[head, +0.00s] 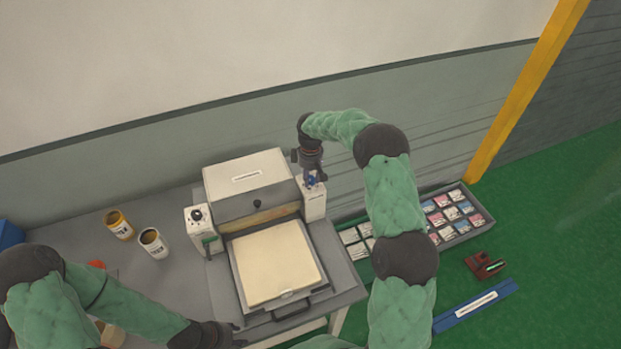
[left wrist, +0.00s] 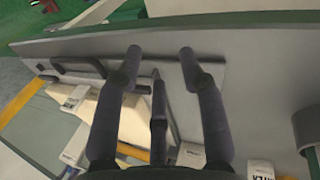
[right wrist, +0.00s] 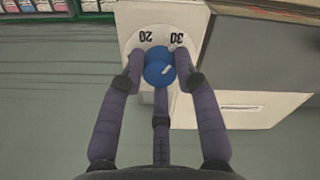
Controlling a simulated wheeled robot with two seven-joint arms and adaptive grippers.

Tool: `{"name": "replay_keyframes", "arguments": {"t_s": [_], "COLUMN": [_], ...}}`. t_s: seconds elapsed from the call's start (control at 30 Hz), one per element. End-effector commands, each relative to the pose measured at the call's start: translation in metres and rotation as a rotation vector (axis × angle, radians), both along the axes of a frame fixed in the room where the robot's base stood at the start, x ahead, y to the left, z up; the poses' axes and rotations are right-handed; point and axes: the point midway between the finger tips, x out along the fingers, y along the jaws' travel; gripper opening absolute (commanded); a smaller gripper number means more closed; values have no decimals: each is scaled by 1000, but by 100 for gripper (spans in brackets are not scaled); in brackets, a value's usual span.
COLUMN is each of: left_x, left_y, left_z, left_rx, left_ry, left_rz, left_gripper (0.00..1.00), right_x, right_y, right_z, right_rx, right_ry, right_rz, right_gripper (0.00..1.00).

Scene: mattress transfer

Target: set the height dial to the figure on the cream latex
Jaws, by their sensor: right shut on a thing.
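The height dial, a blue knob (head: 311,181), is on the white right post of the press; in the right wrist view the knob (right wrist: 158,70) has a white mark tilted up and right, towards the 30 side. Figures 20 and 30 show beyond it; others are hidden. My right gripper (head: 312,176) is shut on the knob from above. The cream latex slab (head: 278,262) lies in the tray in front of the press; the small label on its front edge is unreadable here. My left gripper (head: 235,338) is low at the table's front; its fingers (left wrist: 160,60) are apart and empty.
The press (head: 245,178) stands at the back of the grey table (head: 190,290). A yellow jar (head: 120,224) and a white jar (head: 153,243) stand to its left.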

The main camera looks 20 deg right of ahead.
Motion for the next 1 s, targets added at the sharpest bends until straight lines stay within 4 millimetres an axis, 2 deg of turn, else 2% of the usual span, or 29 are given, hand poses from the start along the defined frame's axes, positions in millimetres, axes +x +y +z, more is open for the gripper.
{"name": "replay_keyframes", "arguments": {"t_s": [0.6,0.63,0.7,1.0], "left_x": [0,0,0,0], "left_y": [0,0,0,0], "left_z": [-2,-2,-2,-2], "left_rx": [0,0,0,0], "left_ry": [0,0,0,0], "left_rz": [0,0,0,0], "left_gripper": [40,40,40,40], "right_x": [-1,-1,-1,0], "right_y": [0,0,0,0], "right_z": [-1,-1,-1,0], "right_rx": [1,1,1,0], "right_ry": [3,3,3,0], "right_rz": [42,42,42,41], "right_gripper": [0,38,56,56]}}
